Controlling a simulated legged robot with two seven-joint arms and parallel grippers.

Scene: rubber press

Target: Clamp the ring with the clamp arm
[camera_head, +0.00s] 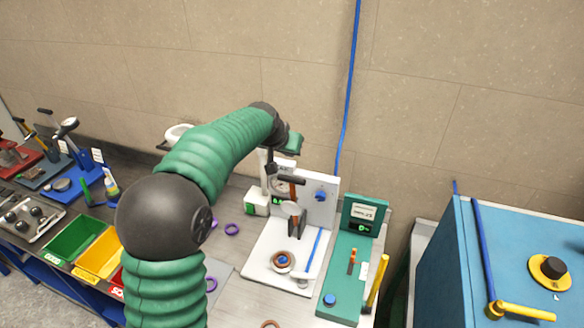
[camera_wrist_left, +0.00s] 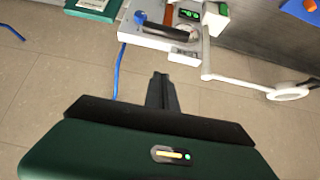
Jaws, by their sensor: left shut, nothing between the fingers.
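A brown ring (camera_head: 282,261) lies around a blue-centred seat on the white base of the press (camera_head: 255,265). A black handle (camera_head: 287,176) with an orange-red piece stands in front of the press's upright white panel; a black handle also shows in the left wrist view (camera_wrist_left: 168,30). A thin blue bar (camera_head: 314,250) is beside the ring; I cannot tell which part is the clamp arm. My left gripper (camera_head: 290,144) is above the press near the wall, its fingertips not clear there. In the left wrist view its fingers (camera_wrist_left: 162,88) are shut and empty, apart from the press. My right gripper is not in view.
A green station (camera_head: 345,275) with a display stands right of the press. A blue cabinet (camera_head: 520,240) is at the far right. Purple rings (camera_head: 232,229) lie on the bench left of the press. Green and yellow bins (camera_head: 98,254) are farther left. The wall is close behind.

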